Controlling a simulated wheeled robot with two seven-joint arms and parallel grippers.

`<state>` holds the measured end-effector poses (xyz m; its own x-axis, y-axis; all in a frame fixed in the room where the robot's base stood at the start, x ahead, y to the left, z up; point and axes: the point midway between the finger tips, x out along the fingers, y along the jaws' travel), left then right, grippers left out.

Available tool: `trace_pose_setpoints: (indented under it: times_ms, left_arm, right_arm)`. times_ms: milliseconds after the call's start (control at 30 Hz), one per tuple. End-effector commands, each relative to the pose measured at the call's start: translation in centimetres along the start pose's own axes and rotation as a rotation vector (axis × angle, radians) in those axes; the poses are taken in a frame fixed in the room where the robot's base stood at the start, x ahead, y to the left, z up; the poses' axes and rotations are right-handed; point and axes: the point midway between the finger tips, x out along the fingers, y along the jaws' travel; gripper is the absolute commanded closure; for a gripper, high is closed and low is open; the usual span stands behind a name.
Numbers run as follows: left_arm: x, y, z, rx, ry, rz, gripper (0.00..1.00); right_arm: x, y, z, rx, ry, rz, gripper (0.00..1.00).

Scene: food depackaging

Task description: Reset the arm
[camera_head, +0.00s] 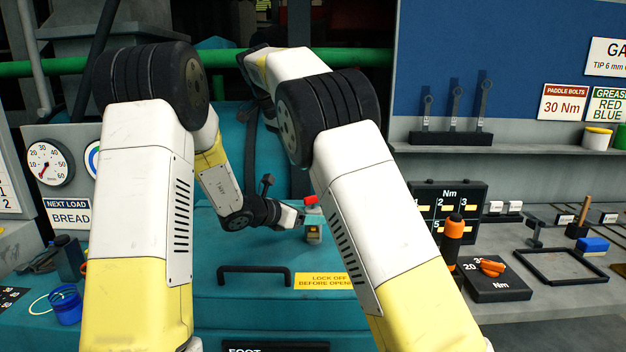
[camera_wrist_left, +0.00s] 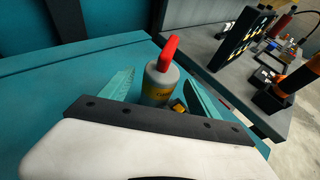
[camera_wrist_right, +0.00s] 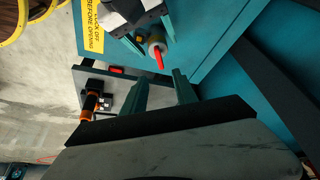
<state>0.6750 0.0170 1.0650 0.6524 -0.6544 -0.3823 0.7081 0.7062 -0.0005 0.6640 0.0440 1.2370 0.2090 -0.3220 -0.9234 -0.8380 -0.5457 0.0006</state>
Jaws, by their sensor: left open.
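My left gripper (camera_head: 302,217) is low over the teal cabinet top, right of the black handle. In the left wrist view its fingers (camera_wrist_left: 157,77) stand apart, open, on either side of a grey bottle (camera_wrist_left: 155,84) with a red tip. I cannot tell whether they touch it. The bottle's red tip shows in the head view (camera_head: 310,200); its body is mostly hidden. My right gripper is hidden in the head view behind my right arm. In the right wrist view its fingers (camera_wrist_right: 160,76) are apart and empty, with the bottle (camera_wrist_right: 156,48) beyond them.
The teal cabinet top (camera_head: 240,308) carries a black handle (camera_head: 254,270) and a yellow lock-off label (camera_head: 328,281). To the right, a grey bench holds an orange-topped tool (camera_head: 453,232) and an empty black frame (camera_head: 562,279). A blue cup (camera_head: 66,305) stands at left.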

Motion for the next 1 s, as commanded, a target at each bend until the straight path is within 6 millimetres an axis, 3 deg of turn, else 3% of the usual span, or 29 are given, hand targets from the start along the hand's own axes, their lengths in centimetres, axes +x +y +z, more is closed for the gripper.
trace_pose_setpoints:
  times_ms: [300, 533, 633, 767, 900, 1000]
  left_arm:
    - [-6.9, 0.1, 0.0, 0.0, -0.001, 0.004, 0.29]
    - [-9.5, 0.0, 0.0, 0.003, 0.001, 0.001, 0.29]
    - [-10.2, -0.8, 0.5, 0.048, 0.002, -0.02, 0.29]
    - [-11.9, -4.0, 2.0, 0.231, 0.014, -0.097, 0.29]
    - [-15.0, -8.8, 3.2, 0.55, 0.039, -0.214, 0.29]
    - [-17.4, -11.9, 3.2, 0.793, 0.066, -0.292, 0.29]
  right_arm:
    - [0.0, 0.0, 0.0, 0.0, 0.0, 0.0, 0.65]
    - [0.0, 0.1, -0.1, -0.001, -0.001, 0.0, 0.65]
    - [0.1, 0.9, -1.0, -0.013, -0.023, -0.007, 0.65]
    - [0.4, 4.0, -3.8, -0.072, -0.096, -0.041, 0.65]
    - [0.8, 9.5, -6.5, -0.187, -0.194, -0.127, 0.65]
    - [0.8, 13.5, -7.2, -0.278, -0.238, -0.208, 0.65]
